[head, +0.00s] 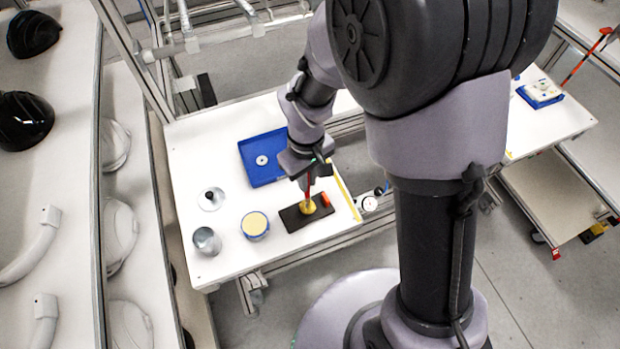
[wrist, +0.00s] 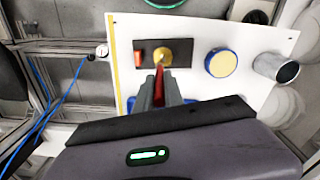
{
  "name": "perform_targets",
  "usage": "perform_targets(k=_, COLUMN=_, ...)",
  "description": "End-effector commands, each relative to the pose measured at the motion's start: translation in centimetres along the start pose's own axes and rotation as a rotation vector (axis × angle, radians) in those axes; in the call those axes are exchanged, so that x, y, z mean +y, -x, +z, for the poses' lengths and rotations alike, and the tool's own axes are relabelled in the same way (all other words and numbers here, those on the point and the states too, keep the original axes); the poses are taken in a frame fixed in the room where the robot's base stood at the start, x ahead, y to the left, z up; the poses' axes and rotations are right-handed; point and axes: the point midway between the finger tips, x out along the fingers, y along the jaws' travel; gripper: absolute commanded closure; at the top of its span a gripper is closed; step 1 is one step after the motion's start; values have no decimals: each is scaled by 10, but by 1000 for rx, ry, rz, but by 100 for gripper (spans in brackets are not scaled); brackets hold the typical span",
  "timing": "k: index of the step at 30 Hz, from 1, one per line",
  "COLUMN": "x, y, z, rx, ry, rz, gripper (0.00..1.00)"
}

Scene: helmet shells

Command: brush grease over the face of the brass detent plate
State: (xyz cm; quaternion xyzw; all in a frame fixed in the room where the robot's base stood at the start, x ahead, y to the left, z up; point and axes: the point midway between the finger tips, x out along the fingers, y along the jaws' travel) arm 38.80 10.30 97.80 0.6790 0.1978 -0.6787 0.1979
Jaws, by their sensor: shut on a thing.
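The brass detent plate (head: 307,207) is a small round yellow disc on a dark rectangular base (head: 290,219), beside an orange block. It also shows in the wrist view (wrist: 162,52). My gripper (head: 308,178) is above the plate, pointing down. In the wrist view my gripper (wrist: 160,90) is shut on a brush with a red handle (wrist: 159,76). The brush's lower end meets the brass disc in the picture; I cannot tell whether it touches. A blue tin of cream-coloured grease (head: 255,224) stands open left of the base and also shows in the wrist view (wrist: 222,63).
A grey metal cup (head: 207,241) and a small metal piece (head: 211,199) stand on the left of the white table (head: 195,150). A blue tray (head: 262,158) lies behind. A yellow strip (head: 345,198) and a round gauge (head: 370,203) are at the right edge.

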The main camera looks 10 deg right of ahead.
Motion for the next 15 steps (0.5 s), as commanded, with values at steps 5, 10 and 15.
perform_targets(k=5, x=-6, y=1, z=-2, rx=-1, ry=0, rz=0, gripper=100)
perform_targets(k=10, x=-10, y=0, z=-2, rx=0, ry=1, rz=0, gripper=100)
perform_targets(k=15, x=-15, y=-1, z=-2, rx=0, ry=1, rz=0, gripper=100)
